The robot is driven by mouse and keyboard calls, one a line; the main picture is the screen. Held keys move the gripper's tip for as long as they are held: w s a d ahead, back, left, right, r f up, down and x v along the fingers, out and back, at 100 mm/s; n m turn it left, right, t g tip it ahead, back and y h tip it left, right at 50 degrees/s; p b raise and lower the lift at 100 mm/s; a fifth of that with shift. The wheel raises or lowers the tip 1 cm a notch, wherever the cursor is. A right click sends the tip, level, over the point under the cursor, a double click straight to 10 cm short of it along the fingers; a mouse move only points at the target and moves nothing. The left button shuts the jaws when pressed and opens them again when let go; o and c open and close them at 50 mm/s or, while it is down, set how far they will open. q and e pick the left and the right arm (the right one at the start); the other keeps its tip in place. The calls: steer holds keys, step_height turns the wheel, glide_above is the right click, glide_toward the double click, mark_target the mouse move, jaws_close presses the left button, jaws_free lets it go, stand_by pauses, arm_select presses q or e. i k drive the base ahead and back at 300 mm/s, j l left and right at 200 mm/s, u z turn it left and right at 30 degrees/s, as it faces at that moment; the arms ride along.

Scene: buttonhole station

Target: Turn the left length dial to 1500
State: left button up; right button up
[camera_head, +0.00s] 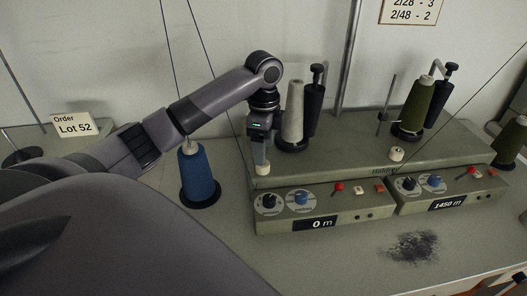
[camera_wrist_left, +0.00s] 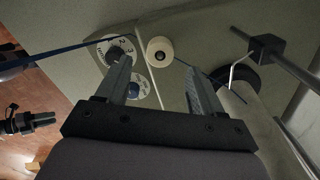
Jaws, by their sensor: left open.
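The left control box (camera_head: 330,204) carries a black dial (camera_head: 268,201) and a blue dial (camera_head: 302,198), each on a pale round plate. Its display (camera_head: 320,223) reads 0 m. The dial lettering is too small to read surely. My left gripper (camera_head: 260,155) is open and empty, pointing down above and behind this box, near a cream knob (camera_head: 263,169). In the left wrist view the gripper (camera_wrist_left: 155,65) has its fingers apart. The black dial (camera_wrist_left: 116,51) and the blue dial (camera_wrist_left: 133,91) show by its left finger, which partly covers them.
The right control box (camera_head: 445,196) reads 1450 m. A blue cone (camera_head: 197,175) stands left of the machine, with thread running up. A dark fuzzy patch (camera_head: 412,247) lies on the table in front.

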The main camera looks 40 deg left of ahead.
mark_target(301, 197)
steer(key=k+l, duration=0.75)
steer(key=l, duration=0.2)
